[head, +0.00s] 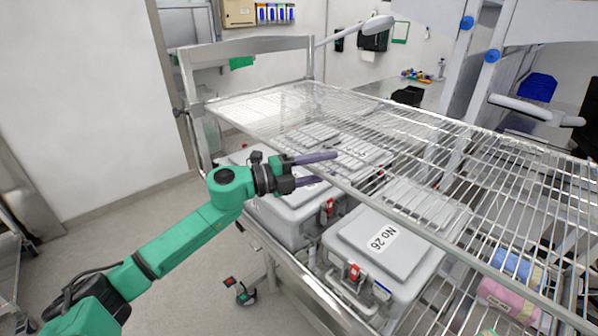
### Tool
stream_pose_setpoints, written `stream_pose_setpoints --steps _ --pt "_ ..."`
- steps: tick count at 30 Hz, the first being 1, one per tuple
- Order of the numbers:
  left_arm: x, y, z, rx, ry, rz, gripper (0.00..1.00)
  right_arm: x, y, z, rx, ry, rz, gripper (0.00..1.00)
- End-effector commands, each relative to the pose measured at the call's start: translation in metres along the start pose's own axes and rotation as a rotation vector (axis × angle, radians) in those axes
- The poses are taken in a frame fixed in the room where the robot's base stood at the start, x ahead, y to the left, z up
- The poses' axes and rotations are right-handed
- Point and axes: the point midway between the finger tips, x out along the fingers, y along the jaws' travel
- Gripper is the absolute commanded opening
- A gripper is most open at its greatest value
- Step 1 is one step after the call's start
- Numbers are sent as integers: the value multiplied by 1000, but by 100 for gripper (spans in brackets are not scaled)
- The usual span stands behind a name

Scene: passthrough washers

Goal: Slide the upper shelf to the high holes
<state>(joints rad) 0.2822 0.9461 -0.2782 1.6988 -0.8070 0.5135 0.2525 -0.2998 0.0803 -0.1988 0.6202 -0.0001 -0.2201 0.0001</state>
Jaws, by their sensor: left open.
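The upper shelf (452,128) is a silver wire rack on a metal cart, seen from above in the head view. It spans from the middle to the right edge. My left gripper (335,166) is open at the shelf's near left edge. Its two purple fingers point right, one at about the height of the front rail and the other lower. I cannot tell whether they touch the rail. The high holes cannot be made out. My right gripper is not in view.
Grey lidded boxes stand below the shelf, one labelled No 26 (380,240). Blue and pink rolls (508,298) lie at the lower right. A cart end frame (250,46) rises at the back left. Open floor (150,215) lies left.

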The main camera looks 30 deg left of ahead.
Motion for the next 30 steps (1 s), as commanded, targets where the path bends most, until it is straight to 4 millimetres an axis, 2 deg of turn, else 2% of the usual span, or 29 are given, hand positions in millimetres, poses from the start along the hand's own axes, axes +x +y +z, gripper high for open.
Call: stream_pose_setpoints --steps 1,6,14,22,25,30 --pt "-8 7 0 0 -1 4 50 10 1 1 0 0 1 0" --pt "-37 9 0 -1 -1 5 50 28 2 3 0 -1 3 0" --pt "-74 6 0 0 0 3 50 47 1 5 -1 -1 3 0" --pt "-121 3 0 0 0 -2 50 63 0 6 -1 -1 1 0" --pt "-132 1 0 1 0 -1 50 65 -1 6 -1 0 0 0" --pt "-136 -2 0 3 0 -1 50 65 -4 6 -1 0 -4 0"
